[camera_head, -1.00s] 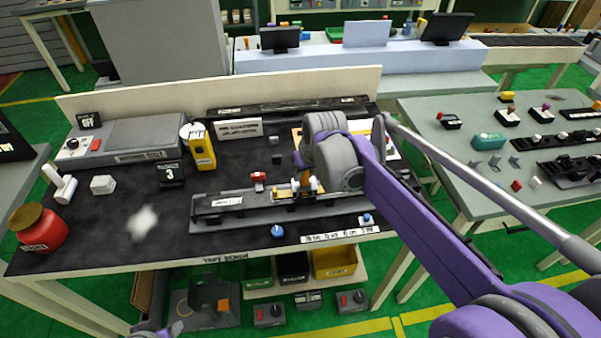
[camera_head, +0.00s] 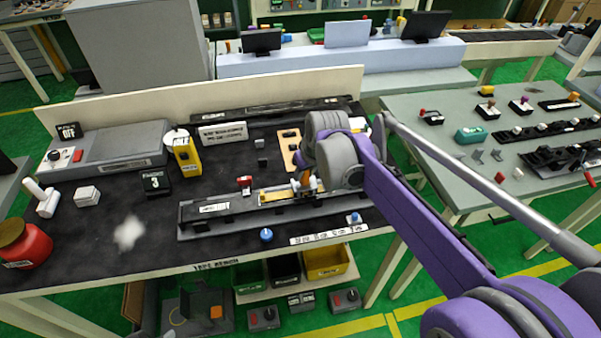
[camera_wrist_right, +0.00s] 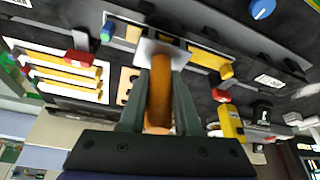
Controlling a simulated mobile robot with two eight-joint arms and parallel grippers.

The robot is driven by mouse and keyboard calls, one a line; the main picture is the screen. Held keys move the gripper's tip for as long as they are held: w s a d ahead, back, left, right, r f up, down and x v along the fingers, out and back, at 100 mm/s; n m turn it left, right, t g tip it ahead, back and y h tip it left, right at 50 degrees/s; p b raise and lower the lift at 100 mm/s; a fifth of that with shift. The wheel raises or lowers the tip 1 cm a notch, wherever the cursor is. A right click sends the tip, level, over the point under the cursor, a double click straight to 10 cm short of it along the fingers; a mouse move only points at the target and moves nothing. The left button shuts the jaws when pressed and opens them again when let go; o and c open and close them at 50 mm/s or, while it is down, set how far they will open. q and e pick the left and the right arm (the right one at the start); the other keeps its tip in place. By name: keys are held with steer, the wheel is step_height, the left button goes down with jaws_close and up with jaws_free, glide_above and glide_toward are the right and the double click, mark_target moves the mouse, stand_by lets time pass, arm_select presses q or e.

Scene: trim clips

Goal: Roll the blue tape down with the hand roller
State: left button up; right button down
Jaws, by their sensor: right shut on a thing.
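My right gripper (camera_head: 306,182) is shut on the hand roller, low over the long grey fixture (camera_head: 215,222) on the dark bench. In the right wrist view the roller's orange handle (camera_wrist_right: 160,95) stands between the two fingers, with its pale head (camera_wrist_right: 158,48) beyond them over the fixture. I cannot tell whether the head touches it. A yellow strip (camera_head: 274,196) lies along the fixture just left of the roller and shows in the wrist view (camera_wrist_right: 205,58). I cannot make out blue tape for certain; the roller and gripper hide part of the fixture. My left gripper is out of view.
A small red piece (camera_head: 244,181) is behind the fixture, a blue knob (camera_head: 266,234) in front. A second table (camera_head: 440,150) is at right.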

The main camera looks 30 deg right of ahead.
steer(key=shift+s+d+f, duration=0.1)
steer(key=shift+s+d, duration=0.1)
steer(key=shift+d, duration=0.45)
steer(key=shift+s+d, duration=0.15)
steer(key=shift+d, duration=0.45)
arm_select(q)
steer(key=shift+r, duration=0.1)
arm_select(e)
steer(key=shift+w+r+p, duration=0.15)
steer(key=shift+r+p, duration=1.45)
steer(key=shift+r, duration=1.25)
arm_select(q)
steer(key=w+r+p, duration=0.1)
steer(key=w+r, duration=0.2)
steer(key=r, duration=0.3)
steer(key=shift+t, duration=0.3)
arm_select(e)
step_height(320, 180, up, 2)
steer(key=shift+r, duration=0.2)
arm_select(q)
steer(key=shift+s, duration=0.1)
arm_select(e)
steer(key=shift+f, duration=0.1)
